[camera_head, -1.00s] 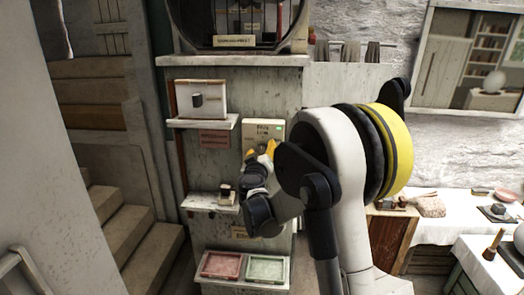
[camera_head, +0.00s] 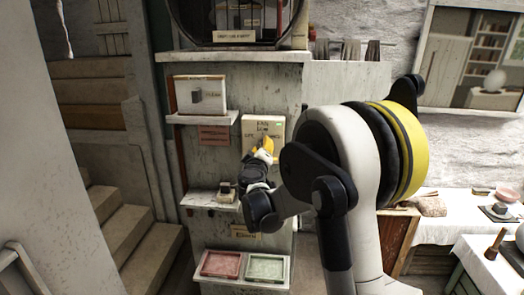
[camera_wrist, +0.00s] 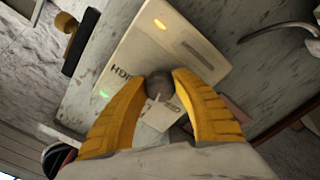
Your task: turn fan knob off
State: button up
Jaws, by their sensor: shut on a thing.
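The fan control panel (camera_head: 276,125) is a cream plate with lettering, fixed to the upright grey board. In the wrist view the panel (camera_wrist: 190,50) appears tilted, with a lit orange lamp, a lit green lamp and partly readable lettering. The round dark grey knob (camera_wrist: 159,83) sits between my yellow fingertips, which are shut on it from both sides. My gripper (camera_wrist: 159,88) hides part of the lettering. In the head view my gripper (camera_head: 264,147) is at the panel's front, and the knob is hidden behind the fingers.
A shelf (camera_head: 205,118) with a framed picture (camera_head: 200,97) is left of the panel. A lower shelf (camera_head: 205,200) holds a small dark object (camera_head: 226,192). Red (camera_head: 221,264) and green (camera_head: 265,267) trays lie below. A white-covered table (camera_head: 450,228) stands at right.

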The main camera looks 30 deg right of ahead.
jog(key=n+b, duration=0.1)
jog(key=n, duration=0.3)
jog(key=shift+b, duration=0.35)
jog(key=shift+n+b, duration=0.5)
jog(key=shift+n, duration=1.7)
jog(key=o, duration=1.2)
jog(key=v, duration=1.2)
